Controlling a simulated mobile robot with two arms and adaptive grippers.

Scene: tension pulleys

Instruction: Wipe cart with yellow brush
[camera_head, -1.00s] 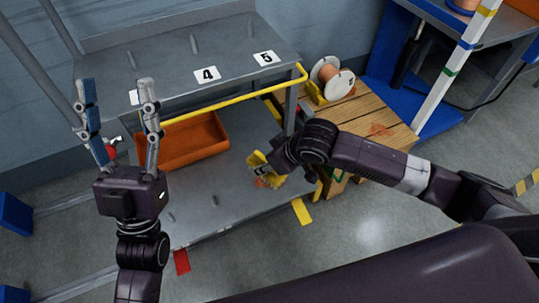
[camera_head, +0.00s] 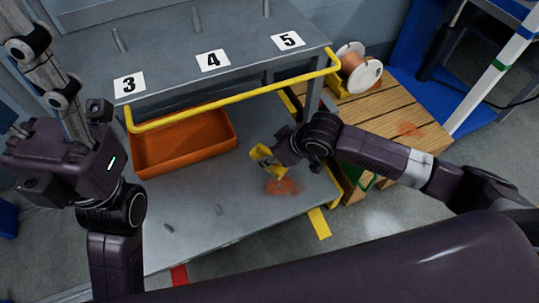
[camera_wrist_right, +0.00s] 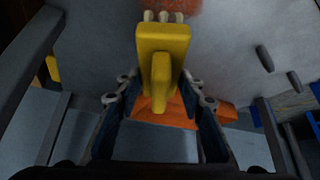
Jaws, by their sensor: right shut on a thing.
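The grey cart (camera_head: 215,215) has a numbered upper shelf and a lower shelf. A reddish-brown stain (camera_head: 284,187) lies on the lower shelf near its right end; part of it also shows in the right wrist view (camera_wrist_right: 180,5). My right gripper (camera_head: 275,155) is shut on the yellow brush (camera_head: 264,161), just beyond the stain. In the right wrist view, the brush (camera_wrist_right: 163,45) has pale bristles pointing towards the stain; I cannot tell whether they touch the shelf. My left gripper (camera_head: 35,95) is open and empty at the far left, its fingers partly cut off.
An orange tray (camera_head: 185,143) sits on the lower shelf under the yellow rail (camera_head: 230,92). Small pegs stick up from the shelves. A wooden pallet (camera_head: 385,110) with another reddish stain and a cable spool (camera_head: 358,68) stands right of the cart. The lower shelf's front is mostly clear.

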